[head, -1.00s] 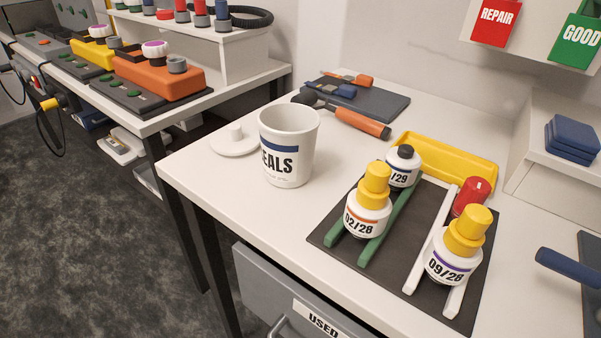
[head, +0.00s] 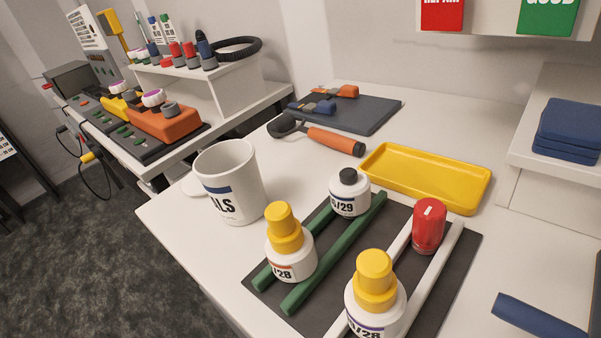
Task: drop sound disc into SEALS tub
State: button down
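The SEALS tub (head: 232,183) is a white open-topped tub with a blue band, standing on the white bench left of centre in the head view. Only the letters "LS" show clearly on its label; its inner bottom is hidden. I cannot make out any disc in this view. The yellow tray (head: 425,178), right of centre, looks empty. My gripper is not in view.
A dark mat (head: 447,262) carries green and white rails, yellow-capped bottles (head: 291,245) (head: 375,297), a black-capped bottle (head: 349,194) and a red cylinder (head: 429,226). An orange-handled tool (head: 335,140) lies behind. A blue handle (head: 540,318) is at lower right.

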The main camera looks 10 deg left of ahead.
aim_at(247, 205)
jog(key=z, duration=0.1)
jog(key=i, duration=1)
jog(key=u, duration=0.05)
